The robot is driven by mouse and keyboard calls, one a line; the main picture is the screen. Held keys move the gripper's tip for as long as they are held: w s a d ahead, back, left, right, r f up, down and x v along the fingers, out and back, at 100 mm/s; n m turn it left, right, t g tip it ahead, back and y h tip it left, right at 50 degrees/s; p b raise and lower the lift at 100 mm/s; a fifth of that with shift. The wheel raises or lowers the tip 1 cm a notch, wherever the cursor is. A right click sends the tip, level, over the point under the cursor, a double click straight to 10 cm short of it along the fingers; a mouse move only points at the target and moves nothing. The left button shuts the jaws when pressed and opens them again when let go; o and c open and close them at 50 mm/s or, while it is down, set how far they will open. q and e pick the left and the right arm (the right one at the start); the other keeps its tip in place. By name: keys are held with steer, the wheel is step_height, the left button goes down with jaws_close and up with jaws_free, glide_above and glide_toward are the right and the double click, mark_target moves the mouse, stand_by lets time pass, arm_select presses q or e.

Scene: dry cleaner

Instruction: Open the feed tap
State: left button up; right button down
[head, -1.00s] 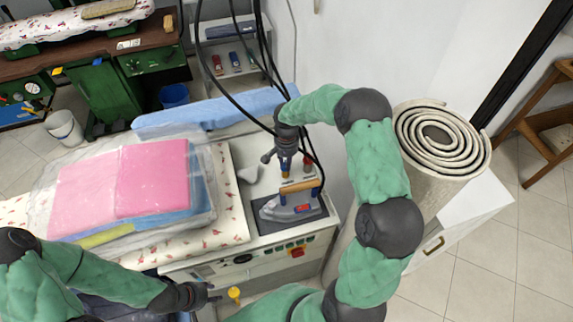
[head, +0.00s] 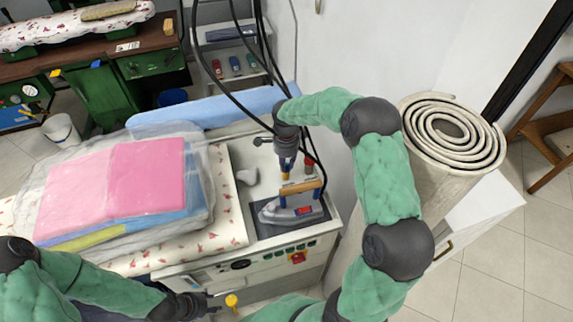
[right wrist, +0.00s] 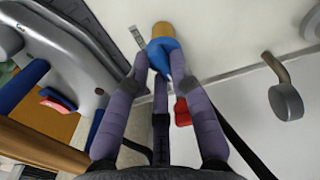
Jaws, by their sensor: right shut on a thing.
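A tap with a blue handle (right wrist: 163,55) and a tan end (right wrist: 163,30) shows in the right wrist view. My right gripper (right wrist: 159,66) is shut on the blue handle, with its fingers around it. In the head view my right gripper (head: 286,162) points down behind the iron, and the brass-coloured part (head: 285,177) of the tap shows under the fingertips. My left gripper (head: 211,302) is low in the head view, beside a yellow knob (head: 232,300); its opening is unclear.
An iron (head: 290,210) with a wooden handle rests on a dark pad in front of the tap. A red part (head: 309,163) stands just right of the tap. A grey lever (right wrist: 286,101) is close by. Black hoses (head: 232,97) hang behind the gripper. Wrapped pink laundry (head: 148,176) lies left.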

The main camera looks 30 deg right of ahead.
mark_target(286, 165)
steer(key=shift+m, duration=0.6)
steer(key=c, duration=1.1)
jaws_free()
steer(key=shift+r, duration=0.1)
step_height(286, 165, up, 12)
